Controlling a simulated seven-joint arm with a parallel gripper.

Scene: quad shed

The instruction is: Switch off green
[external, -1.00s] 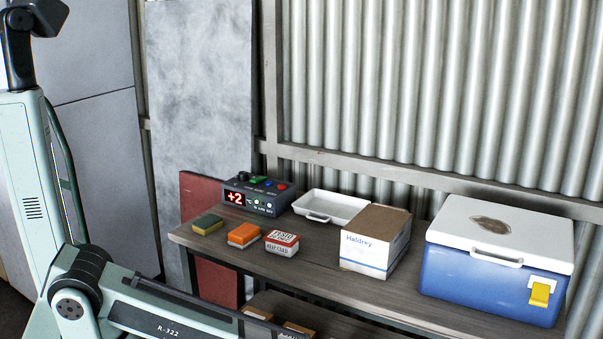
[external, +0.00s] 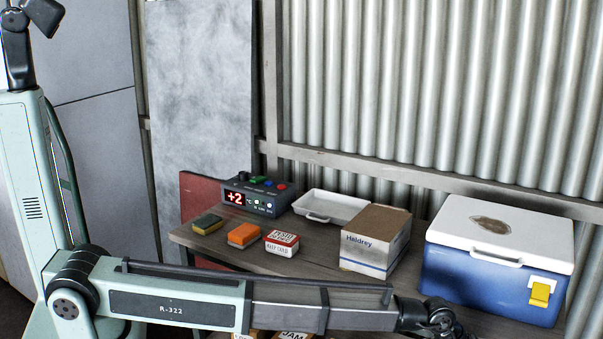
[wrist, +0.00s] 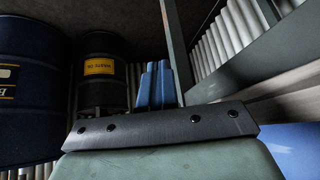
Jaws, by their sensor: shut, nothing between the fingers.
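A dark control box (external: 249,204) stands at the back left of the bench, with a red "+2" display. On its top are a green control (external: 257,179), a blue one (external: 268,183) and a red one (external: 281,187), with a black knob (external: 244,176) at the left. Small lit lamps show on its front. I cannot tell the green control's exact setting. My gripper (wrist: 157,68) shows in the wrist view as blue fingers close together, shut and empty. In the external view my wrist is at the lower right, far from the box; the fingers are hidden there.
A sponge (external: 207,224), an orange block (external: 243,235) and a red-white tin (external: 282,243) lie before the box. A white tray (external: 350,208), a cardboard carton (external: 373,238) and a blue cooler (external: 480,285) stand to the right. Drums (wrist: 102,75) show in the wrist view.

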